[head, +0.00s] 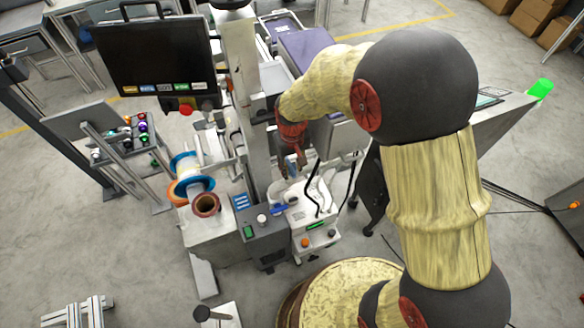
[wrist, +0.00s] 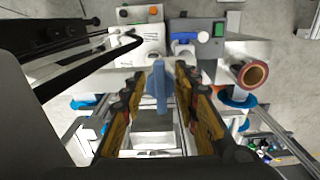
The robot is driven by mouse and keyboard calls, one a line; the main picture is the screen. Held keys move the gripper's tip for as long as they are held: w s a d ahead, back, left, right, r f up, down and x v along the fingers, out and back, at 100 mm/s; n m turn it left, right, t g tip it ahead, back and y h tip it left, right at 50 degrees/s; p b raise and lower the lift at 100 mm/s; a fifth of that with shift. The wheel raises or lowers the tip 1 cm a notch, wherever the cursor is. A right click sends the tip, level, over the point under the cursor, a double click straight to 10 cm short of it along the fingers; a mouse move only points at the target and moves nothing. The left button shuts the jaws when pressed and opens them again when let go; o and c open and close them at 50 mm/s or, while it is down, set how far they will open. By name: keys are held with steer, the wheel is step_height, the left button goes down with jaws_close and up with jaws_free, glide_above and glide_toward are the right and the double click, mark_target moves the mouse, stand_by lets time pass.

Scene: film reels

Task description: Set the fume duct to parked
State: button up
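No part is clearly marked as the fume duct, and I cannot tell which one it is. A blue upright handle-like piece (wrist: 159,88) stands between the fingers of my gripper (wrist: 160,78) in the wrist view. Gaps show on both sides of it, so the fingers are open and apart from it. In the head view my gripper (head: 294,158) points down over the bench machine, with a small blue piece (head: 292,168) at its tips. My wrist partly hides this spot. Whether the blue piece belongs to the duct cannot be told.
A white machine (head: 312,212) with buttons and dark cables stands just below my gripper. A grey upright column (head: 244,100) is close on the left. Reels (head: 190,172) and a monitor (head: 155,58) are further left. Open floor (head: 115,250) lies at lower left.

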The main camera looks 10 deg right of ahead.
step_height(320, 180, up, 11)
stand_by(0.3)
stand_by(0.5)
